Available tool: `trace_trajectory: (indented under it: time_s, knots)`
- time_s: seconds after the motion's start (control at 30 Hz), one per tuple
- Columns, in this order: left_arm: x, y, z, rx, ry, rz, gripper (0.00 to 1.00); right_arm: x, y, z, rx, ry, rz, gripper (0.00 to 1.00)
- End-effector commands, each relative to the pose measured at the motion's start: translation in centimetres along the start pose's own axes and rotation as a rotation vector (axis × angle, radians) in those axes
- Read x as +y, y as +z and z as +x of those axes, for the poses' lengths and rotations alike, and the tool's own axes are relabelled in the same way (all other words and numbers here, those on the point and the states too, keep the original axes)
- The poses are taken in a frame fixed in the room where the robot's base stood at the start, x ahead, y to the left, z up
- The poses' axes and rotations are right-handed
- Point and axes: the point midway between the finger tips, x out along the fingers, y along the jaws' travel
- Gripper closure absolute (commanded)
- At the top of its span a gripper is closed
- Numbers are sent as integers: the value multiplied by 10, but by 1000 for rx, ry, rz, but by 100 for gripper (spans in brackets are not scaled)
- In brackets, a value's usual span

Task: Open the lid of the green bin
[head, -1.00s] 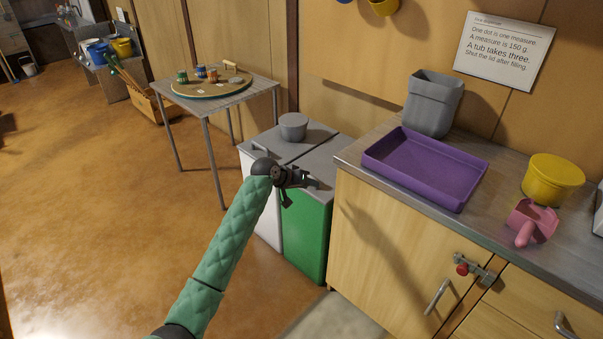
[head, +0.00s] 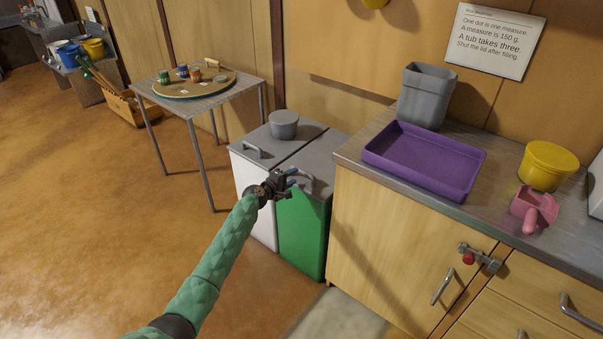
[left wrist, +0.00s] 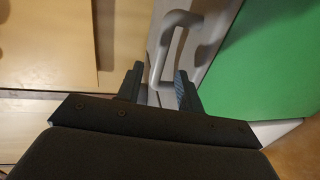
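The green bin (head: 303,238) stands between the white bin and the wooden counter. Its grey lid (head: 318,153) is shut and has a looped grey handle (head: 307,183) near the front edge. My left gripper (head: 290,180) is at this handle, just above the bin's front edge. In the left wrist view the two dark fingers (left wrist: 158,88) are apart, with the light grey handle (left wrist: 170,35) reaching in between their tips. I cannot tell whether either finger touches it. The bin's green front (left wrist: 260,60) shows at the right there. My right gripper is not in view.
The white bin (head: 250,190) stands directly left, with a grey round pot (head: 284,124) on its lid. The counter (head: 360,150) on the right is close to the green bin and carries a purple tray (head: 425,165). Open floor (head: 110,230) lies to the left.

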Motion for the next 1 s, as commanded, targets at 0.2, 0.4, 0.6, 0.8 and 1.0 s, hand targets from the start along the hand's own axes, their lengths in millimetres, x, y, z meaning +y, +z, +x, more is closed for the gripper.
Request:
trace_trajectory:
  time_s: [0.2, 0.4, 0.6, 0.8, 1.0]
  knots:
    - [0, 1, 33, -1, 0, -2, 63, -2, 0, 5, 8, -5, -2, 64]
    - [0, 1, 54, -2, 0, 0, 63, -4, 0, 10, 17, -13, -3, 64]
    - [0, 1, 64, -2, -1, 1, 63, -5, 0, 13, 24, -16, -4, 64]
    - [0, 1, 64, -2, -1, 2, 63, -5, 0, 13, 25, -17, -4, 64]
    - [0, 1, 64, -2, -1, 2, 87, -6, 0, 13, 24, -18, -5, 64]
